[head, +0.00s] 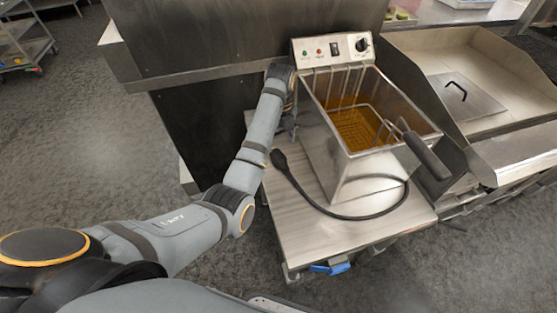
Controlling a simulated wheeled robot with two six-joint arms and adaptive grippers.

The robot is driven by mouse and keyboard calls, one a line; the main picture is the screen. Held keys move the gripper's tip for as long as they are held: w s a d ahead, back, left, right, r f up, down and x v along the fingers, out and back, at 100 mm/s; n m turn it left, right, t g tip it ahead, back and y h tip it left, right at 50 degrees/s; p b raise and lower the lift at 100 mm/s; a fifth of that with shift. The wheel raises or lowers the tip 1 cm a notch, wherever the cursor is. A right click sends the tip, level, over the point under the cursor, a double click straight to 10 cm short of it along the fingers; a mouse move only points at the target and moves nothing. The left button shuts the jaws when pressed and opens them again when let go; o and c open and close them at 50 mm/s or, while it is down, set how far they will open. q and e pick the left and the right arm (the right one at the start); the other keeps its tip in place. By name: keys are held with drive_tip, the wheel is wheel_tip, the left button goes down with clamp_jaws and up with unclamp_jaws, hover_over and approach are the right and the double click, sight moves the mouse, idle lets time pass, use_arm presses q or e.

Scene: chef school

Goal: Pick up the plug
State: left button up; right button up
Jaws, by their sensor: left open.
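The black plug (279,160) lies on the steel cart top (310,222), left of the deep fryer (345,160). Its black cable (345,215) curves along the front of the cart top and round to the fryer's right side. My left gripper (291,130) is small and dark in the head view, beside the fryer's left wall and just beyond the plug. It is open and apart from the plug, with nothing visible in it. Part of it is hard to make out against the fryer. My right gripper is not in view.
The fryer holds a wire basket with a black handle (426,157) jutting to the front right. A control panel (333,49) stands at its back. A steel griddle counter (500,90) stands on the right. The cart top's front left is clear.

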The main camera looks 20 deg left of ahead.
sight(280, 157)
use_arm(q)
wheel_tip(280, 157, down, 5)
drive_tip(key=shift+r+b, duration=0.2)
drive_tip(key=shift+b, duration=0.65)
drive_tip(key=shift+w+a+f, duration=0.1)
drive_tip(key=shift+w+f, duration=0.05)
drive_tip(key=shift+f, duration=1.2)
drive_tip(key=shift+w+f, duration=0.15)
drive_tip(key=shift+f, duration=1.2)
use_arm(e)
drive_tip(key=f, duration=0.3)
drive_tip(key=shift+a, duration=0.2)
use_arm(q)
drive_tip(key=shift+c, duration=0.3)
drive_tip(key=shift+r, duration=0.1)
drive_tip(key=c, duration=1.2)
